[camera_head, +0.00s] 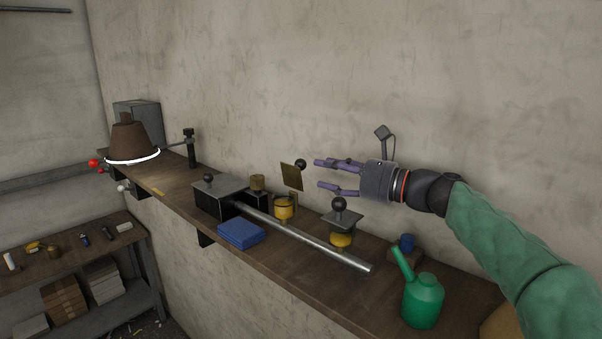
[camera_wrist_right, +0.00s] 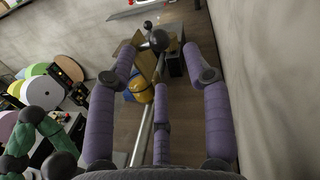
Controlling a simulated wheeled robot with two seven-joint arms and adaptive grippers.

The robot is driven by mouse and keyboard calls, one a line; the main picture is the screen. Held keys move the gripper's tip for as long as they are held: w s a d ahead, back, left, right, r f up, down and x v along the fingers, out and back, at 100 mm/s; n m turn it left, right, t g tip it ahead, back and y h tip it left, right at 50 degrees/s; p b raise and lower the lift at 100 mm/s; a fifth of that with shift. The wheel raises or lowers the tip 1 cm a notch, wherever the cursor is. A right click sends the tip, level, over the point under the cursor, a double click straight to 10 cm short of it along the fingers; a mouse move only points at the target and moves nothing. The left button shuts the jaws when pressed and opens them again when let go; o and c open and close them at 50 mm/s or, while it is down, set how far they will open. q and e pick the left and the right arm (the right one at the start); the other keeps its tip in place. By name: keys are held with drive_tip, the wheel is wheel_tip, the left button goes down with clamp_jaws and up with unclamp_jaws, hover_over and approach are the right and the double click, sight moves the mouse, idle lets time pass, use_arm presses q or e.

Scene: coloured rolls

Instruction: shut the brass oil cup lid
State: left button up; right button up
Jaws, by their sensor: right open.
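The brass oil cup (camera_head: 285,208), with yellow contents, stands on the wall shelf. Its square brass lid (camera_head: 291,177) is up, steeply tilted, with a black ball knob (camera_head: 300,164) on its right side. My right gripper (camera_head: 320,174) is open and empty, just right of the knob, fingers pointing left towards it. In the right wrist view the knob (camera_wrist_right: 160,39) shows beyond the fingertips, with the lid (camera_wrist_right: 147,64) and yellow cup (camera_wrist_right: 140,90) behind the fingers. I cannot tell whether any finger touches the knob. My left gripper is not in view.
A metal bar (camera_head: 310,242) runs along the shelf. A blue block (camera_head: 241,234) and a green oil can (camera_head: 422,300) stand nearby. The wall is close behind.

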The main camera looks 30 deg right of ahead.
sight(301, 165)
drive_tip(key=shift+p+x, duration=0.95)
drive_tip(key=shift+x, duration=2.8)
clamp_jaws()
